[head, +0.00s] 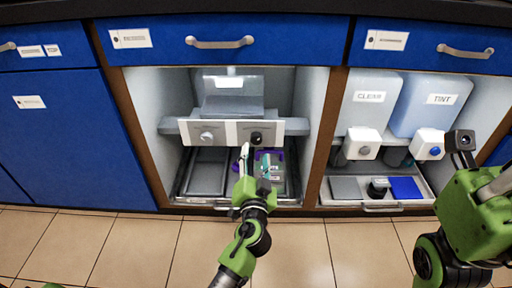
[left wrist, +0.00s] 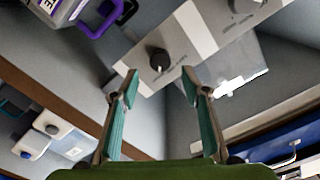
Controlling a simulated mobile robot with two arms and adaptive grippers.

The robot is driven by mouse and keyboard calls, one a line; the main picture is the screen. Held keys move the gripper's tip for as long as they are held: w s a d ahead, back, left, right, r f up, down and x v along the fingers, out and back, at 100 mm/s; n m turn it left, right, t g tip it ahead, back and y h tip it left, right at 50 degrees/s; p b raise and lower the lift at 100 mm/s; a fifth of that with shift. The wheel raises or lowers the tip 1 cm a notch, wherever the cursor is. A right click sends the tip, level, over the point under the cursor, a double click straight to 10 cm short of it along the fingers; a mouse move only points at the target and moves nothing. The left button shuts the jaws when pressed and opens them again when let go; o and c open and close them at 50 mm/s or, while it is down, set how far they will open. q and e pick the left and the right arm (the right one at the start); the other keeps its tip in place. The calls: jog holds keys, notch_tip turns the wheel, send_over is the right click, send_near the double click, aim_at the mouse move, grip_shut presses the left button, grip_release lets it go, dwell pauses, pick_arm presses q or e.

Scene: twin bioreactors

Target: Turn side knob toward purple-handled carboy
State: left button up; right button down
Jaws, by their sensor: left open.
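A pale panel (head: 230,131) in the open middle cabinet bears a silver knob (head: 207,137) on the left and a black knob (head: 257,138) on the right. The black knob (left wrist: 158,60) also shows in the left wrist view, with a pale label strip beside it. A carboy with a purple handle (left wrist: 103,22) is at the upper left of that view; purple parts (head: 262,155) show below the panel in the head view. My left gripper (left wrist: 159,84) is open and empty, its fingertips just short of the black knob, one toward each side. My right gripper's fingers are not visible.
Right of a brown divider, CLEAR (head: 370,98) and TINT (head: 438,98) containers stand above a tray (head: 372,203) holding a blue pad and a dark round item. A grey container (head: 207,172) lies below the silver knob. Tiled floor (head: 130,250) in front is clear.

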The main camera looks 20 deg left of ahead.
pick_arm(q)
jog(key=v, duration=0.6)
dwell(0.3)
